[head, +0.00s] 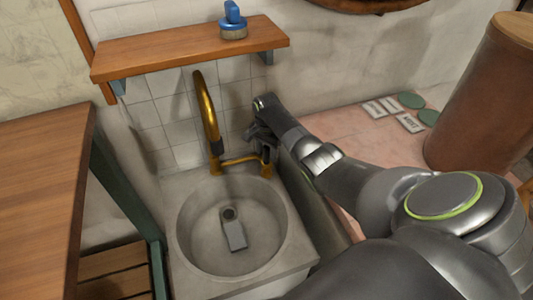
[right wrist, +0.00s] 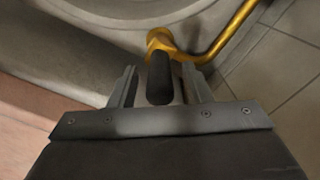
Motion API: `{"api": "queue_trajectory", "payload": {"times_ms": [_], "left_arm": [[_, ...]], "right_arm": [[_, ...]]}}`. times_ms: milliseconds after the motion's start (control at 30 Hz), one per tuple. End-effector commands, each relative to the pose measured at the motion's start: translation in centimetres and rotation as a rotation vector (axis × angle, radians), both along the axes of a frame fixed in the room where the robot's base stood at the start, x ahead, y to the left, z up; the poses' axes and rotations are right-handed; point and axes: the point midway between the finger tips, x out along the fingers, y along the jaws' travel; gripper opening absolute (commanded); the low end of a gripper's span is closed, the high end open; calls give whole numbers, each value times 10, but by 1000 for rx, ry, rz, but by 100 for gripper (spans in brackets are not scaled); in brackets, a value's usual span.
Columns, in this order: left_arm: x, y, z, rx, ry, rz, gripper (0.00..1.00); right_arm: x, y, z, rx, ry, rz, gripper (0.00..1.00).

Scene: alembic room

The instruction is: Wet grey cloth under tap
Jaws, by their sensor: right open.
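A small grey rectangular piece (head: 235,236), which looks like the folded grey cloth, lies in the round stone sink (head: 187,228) beside the drain. The brass tap (head: 208,110) arches over the back of the basin, and I see no water stream from it. My right gripper (head: 262,141) is at the tap's side handle, at the back right of the sink. In the right wrist view, the black handle grip (right wrist: 159,80) stands between the open fingers of my right gripper (right wrist: 158,88), with gaps visible on both sides. My left gripper is not in view.
A wooden shelf (head: 170,52) with a blue-handled brush (head: 233,22) hangs above the tap. A wooden counter (head: 40,190) stands left. A pink surface (head: 375,128) with green discs and small cards lies right, near a brown cylinder (head: 480,95).

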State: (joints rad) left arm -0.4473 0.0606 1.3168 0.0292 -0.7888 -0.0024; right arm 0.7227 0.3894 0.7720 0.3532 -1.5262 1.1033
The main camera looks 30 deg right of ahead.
Motion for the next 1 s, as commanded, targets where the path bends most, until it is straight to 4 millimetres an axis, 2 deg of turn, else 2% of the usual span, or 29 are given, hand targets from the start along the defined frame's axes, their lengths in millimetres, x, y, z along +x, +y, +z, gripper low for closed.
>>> {"api": "queue_trajectory", "payload": {"times_ms": [433,767,1000], "left_arm": [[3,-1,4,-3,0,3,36],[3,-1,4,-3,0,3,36],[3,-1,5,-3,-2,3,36]], "right_arm": [[0,0,-5,0,1,1,43],[0,0,-5,0,1,0,0],[0,0,-5,-1,0,0,0]]}}
